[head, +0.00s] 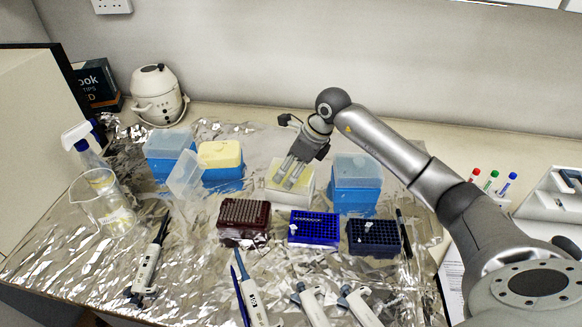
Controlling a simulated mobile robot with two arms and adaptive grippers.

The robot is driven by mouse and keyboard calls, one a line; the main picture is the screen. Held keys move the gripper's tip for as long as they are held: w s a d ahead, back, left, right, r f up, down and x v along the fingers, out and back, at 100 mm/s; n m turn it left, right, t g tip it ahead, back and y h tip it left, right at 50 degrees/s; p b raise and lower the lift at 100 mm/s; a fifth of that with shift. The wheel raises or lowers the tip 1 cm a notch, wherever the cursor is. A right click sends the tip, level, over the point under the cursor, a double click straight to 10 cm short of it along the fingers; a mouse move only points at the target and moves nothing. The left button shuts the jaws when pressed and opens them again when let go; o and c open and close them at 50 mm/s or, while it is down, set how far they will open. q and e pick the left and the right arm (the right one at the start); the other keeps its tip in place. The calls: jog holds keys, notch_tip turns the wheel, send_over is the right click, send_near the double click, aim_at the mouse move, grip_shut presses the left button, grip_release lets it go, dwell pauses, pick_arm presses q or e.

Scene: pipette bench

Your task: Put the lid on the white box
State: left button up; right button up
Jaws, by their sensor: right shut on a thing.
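The white box (275,196) stands on the foil near the middle of the bench, behind the tip racks. A pale yellowish lid (304,184) is at the top of the box, roughly in line with it. My right gripper (287,182) comes in from above and behind, with its fingers pointing down and shut on the lid. The fingers hide part of the lid. I cannot tell whether the lid rests fully on the box or sits slightly above it. My left gripper is not in view.
Blue boxes stand left (222,174) and right (356,196) of the white box. A clear lid (186,174) leans at the left. A dark red rack (243,219) and blue racks (314,229) are in front, with several pipettes nearer. A glass beaker (112,212) stands far left.

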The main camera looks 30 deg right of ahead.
jog(key=shift+f, duration=0.15)
jog(key=o, duration=0.9)
jog(key=v, duration=1.2)
